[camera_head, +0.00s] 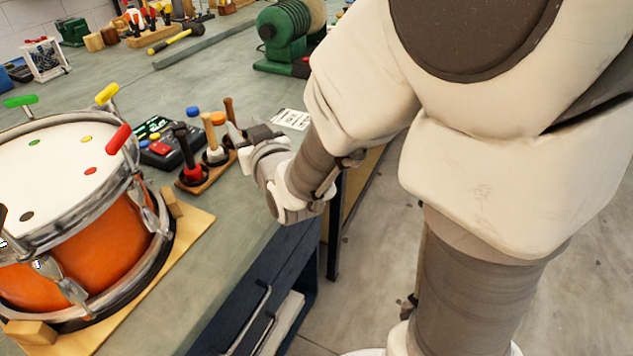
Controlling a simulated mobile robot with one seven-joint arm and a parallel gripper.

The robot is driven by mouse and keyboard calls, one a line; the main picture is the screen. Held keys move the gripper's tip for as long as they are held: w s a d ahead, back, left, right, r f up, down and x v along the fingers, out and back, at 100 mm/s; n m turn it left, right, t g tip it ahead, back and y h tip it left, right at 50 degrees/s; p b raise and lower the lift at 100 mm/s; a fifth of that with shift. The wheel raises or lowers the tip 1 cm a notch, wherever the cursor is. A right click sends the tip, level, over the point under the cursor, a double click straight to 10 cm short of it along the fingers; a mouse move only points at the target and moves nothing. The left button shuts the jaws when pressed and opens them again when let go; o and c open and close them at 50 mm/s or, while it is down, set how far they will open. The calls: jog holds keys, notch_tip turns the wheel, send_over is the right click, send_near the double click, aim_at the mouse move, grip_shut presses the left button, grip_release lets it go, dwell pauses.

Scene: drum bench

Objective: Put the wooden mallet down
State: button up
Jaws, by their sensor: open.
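A small wooden rack (205,178) stands near the bench edge, right of the drum. Several upright handles stand in it: a black one (186,146), one with a blue top (193,112), a light wooden one (210,135) and a brown wooden one (229,108). I cannot tell for sure which of them is the wooden mallet, since their lower ends are partly hidden. My gripper (244,133) is open just right of the rack, close to the brown handle. I see nothing held between its fingers, and I cannot tell whether it touches a handle.
An orange drum (85,262) with coloured key handles stands on a wooden board (190,240) at the left. A dark device (162,143) is behind the rack.

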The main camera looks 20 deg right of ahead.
jog(key=s+d+g+h, duration=0.1)
jog(key=s+d+g, duration=0.1)
jog(key=s, duration=0.6)
jog(key=s+d+m+g, duration=0.1)
jog(key=s+d+g, duration=0.2)
jog(key=s, duration=0.6)
jog(key=s+d+g+h, duration=0.1)
jog(key=s+d+g, duration=0.2)
jog(key=s+g, duration=0.3)
jog(key=shift+s+r+m+h, duration=0.3)
jog(key=shift+s+m, duration=0.1)
jog(key=shift+s, duration=0.75)
